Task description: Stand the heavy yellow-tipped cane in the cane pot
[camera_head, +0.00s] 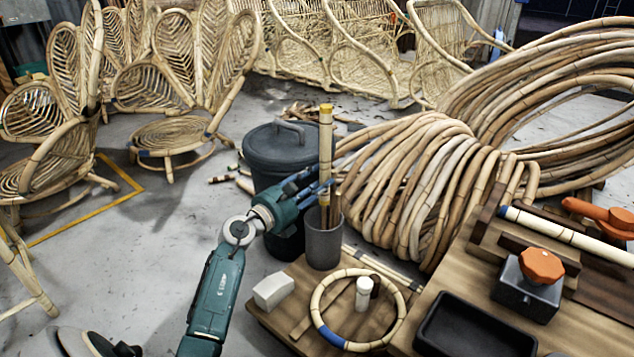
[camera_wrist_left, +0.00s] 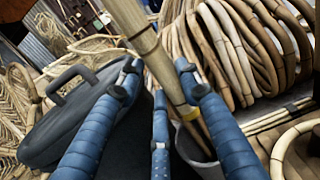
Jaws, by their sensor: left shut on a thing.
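The thick yellow-tipped cane (camera_head: 326,140) stands nearly upright over the grey cane pot (camera_head: 323,243), with its yellow end at the top. My left gripper (camera_head: 318,188) is shut on it above the pot's rim, its blue fingers around the shaft. In the left wrist view the cane (camera_wrist_left: 138,35) passes between the fingers of my gripper (camera_wrist_left: 160,82), and the pot (camera_wrist_left: 197,150) shows behind the right finger. Canes reach into the pot's mouth there, one with a yellow band. I cannot tell how deep the held cane's lower end sits. My right gripper is out of view.
A dark lidded bin (camera_head: 272,165) stands close behind the pot. Rattan coils (camera_head: 400,185) lie to its right. A rattan ring (camera_head: 318,310), a white block (camera_head: 273,291) and a small white-capped bottle (camera_head: 363,293) are on the low wooden table (camera_head: 270,318).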

